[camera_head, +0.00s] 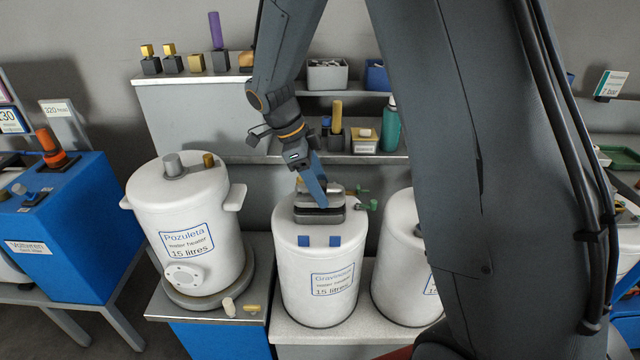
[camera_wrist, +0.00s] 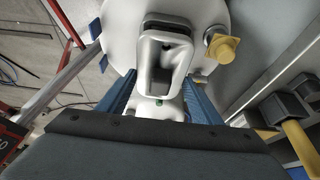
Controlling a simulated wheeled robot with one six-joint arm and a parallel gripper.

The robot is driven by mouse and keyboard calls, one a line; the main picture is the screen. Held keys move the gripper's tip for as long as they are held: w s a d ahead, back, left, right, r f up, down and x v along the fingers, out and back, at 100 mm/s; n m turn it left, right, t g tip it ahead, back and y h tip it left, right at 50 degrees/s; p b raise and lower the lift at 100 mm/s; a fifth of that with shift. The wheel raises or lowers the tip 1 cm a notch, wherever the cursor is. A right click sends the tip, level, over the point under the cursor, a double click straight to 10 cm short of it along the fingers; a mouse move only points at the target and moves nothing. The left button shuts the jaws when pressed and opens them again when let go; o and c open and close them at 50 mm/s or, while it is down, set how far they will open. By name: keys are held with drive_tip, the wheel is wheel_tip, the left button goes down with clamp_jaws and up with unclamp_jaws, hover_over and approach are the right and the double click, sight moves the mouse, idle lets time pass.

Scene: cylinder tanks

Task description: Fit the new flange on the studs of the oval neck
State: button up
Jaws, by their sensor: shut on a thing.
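The middle tank (camera_head: 318,285), labelled Gravinosa, 15 litres, stands upright on a low bench. A grey rounded oblong neck (camera_head: 320,216) with a dark layer on it rises from its top. My gripper (camera_head: 317,188) reaches down over it, its blue fingers shut on a pale grey flange (camera_head: 334,189). The flange appears just above the neck; whether they touch, and whether studs pass through it, I cannot tell. In the wrist view the grey oblong flange (camera_wrist: 142,65) shows between the blue fingers of my gripper (camera_wrist: 160,84). The studs are hidden.
The Pozuleta tank (camera_head: 180,215) stands at left, and another white tank (camera_head: 400,260) stands close at right. A green-handled valve (camera_head: 368,204) is beside the neck; a yellow knob (camera_wrist: 223,49) shows in the wrist view. Small loose parts (camera_head: 240,307) lie on the left bench.

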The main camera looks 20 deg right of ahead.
sight(308, 193)
drive_tip(key=shift+f+b, duration=0.6)
drive_tip(key=shift+f, duration=0.35)
drive_tip(key=o, duration=1.3)
drive_tip(key=shift+o, duration=0.2)
drive_tip(key=b+v, duration=0.1)
drive_tip(key=v, duration=0.6)
drive_tip(key=shift+w+a+r+b, duration=0.1)
drive_tip(key=shift+a+r+b, duration=0.05)
drive_tip(key=shift+r+b, duration=0.25)
